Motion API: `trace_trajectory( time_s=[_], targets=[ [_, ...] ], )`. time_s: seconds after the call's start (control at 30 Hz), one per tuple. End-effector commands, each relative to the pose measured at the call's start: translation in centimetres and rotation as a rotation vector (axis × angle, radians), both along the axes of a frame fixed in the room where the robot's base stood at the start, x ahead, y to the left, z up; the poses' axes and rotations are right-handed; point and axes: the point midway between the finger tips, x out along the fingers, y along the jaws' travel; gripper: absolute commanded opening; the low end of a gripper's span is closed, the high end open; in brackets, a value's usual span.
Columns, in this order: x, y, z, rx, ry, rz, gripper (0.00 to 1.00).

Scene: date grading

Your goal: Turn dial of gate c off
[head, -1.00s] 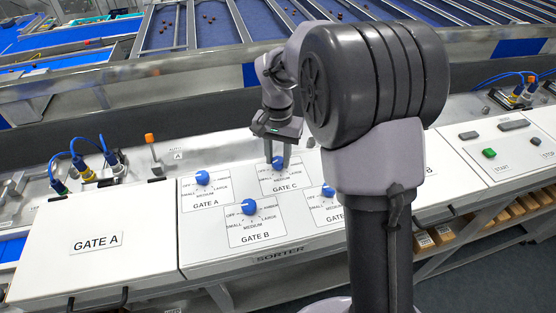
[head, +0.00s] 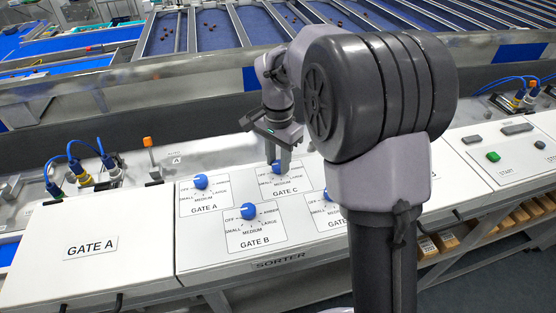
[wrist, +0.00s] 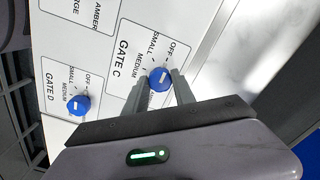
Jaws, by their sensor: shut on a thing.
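The gate C dial (head: 276,169) is a round blue knob with a white pointer mark, on its labelled square at the back of the white sorter panel (head: 225,262). My gripper (head: 280,163) comes down on it from above. In the wrist view the gate C dial (wrist: 160,77) sits between the two grey fingertips (wrist: 158,82), which are shut on its sides. The OFF and SMALL labels show beyond the dial. MEDIUM shows beside the left finger, and the other labels are partly hidden. I cannot tell exactly which label the pointer faces.
The blue gate A dial (head: 201,181), gate B dial (head: 248,211) and gate D dial (head: 329,195) are close by. My arm partly covers the panel on the right. A lever with an orange top (head: 148,142) and blue cables (head: 83,140) stand at the left.

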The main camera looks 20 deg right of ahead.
Motion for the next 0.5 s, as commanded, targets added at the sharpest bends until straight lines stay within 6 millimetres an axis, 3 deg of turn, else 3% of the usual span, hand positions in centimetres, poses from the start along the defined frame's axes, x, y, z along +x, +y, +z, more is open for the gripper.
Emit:
trace_trajectory(
  time_s=[0.23, 0.27, 0.3, 0.37, 0.5],
  targets=[
    [0.04, -0.02, 0.07, 0.000, -0.002, -0.001, 0.00],
    [0.04, -0.02, 0.07, 0.000, -0.002, -0.001, 0.37],
    [0.04, -0.02, 0.06, 0.000, -0.001, -0.001, 0.45],
    [0.03, -0.01, 0.05, 0.001, -0.001, -0.001, 0.53],
    [0.02, -0.01, 0.03, 0.001, -0.001, 0.000, 0.53]
  ],
)
